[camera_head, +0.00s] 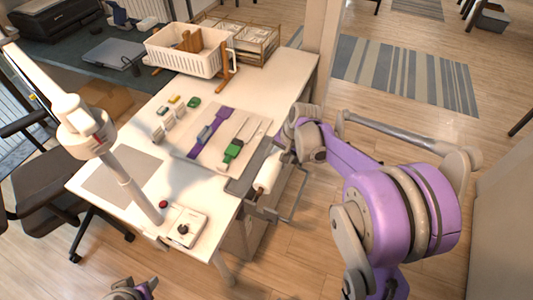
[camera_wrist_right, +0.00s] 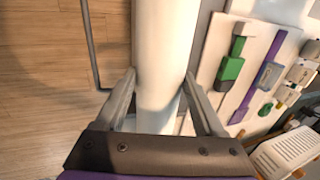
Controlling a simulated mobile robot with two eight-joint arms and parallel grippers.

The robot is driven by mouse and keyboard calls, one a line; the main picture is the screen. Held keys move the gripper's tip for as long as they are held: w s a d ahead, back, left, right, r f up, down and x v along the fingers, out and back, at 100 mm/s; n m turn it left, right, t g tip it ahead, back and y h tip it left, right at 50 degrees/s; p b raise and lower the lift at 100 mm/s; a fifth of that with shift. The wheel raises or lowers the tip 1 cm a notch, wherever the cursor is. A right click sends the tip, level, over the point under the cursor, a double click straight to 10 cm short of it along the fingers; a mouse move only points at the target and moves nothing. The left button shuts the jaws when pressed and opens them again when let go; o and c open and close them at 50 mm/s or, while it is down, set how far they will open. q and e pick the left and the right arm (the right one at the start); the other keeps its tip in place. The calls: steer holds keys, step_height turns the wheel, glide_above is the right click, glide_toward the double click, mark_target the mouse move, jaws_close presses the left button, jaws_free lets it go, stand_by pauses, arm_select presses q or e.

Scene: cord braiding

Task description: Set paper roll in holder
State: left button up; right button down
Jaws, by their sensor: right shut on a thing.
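The white paper roll (camera_head: 269,172) is at the table's right edge, with a brown end toward the front. It runs lengthwise through the right wrist view (camera_wrist_right: 162,50). My right gripper (camera_head: 284,145) is shut on the roll, one finger on each side. The holder appears to be the grey metal frame (camera_head: 291,216) sticking out from the table's right edge; its rod shows left of the roll in the wrist view (camera_wrist_right: 92,50). I cannot tell whether the roll touches it. Only a small part of my left arm shows at the bottom edge; its jaws are not clear.
The white table (camera_head: 272,88) carries a board (camera_head: 207,162) with a purple strap and green block, beside the roll. A control box with a knob (camera_head: 184,227) and a white basket (camera_head: 183,58) also stand there. A white lamp-like arm (camera_head: 85,125) rises at left.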

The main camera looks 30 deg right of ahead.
steer(key=shift+s+d+f+b, duration=0.15)
steer(key=shift+f+b, duration=0.3)
steer(key=shift+f, duration=0.3)
step_height(320, 180, down, 8)
steer(key=b, duration=0.5)
steer(key=shift+f+b, duration=0.15)
steer(key=shift+b, duration=0.25)
steer(key=shift+f+b, duration=0.5)
steer(key=shift+f, duration=0.1)
stand_by(0.4)
jaws_free()
steer(key=p+v, duration=0.1)
steer(key=v, duration=0.9)
steer(key=shift+r+p, duration=0.3)
steer(key=shift+r, duration=0.1)
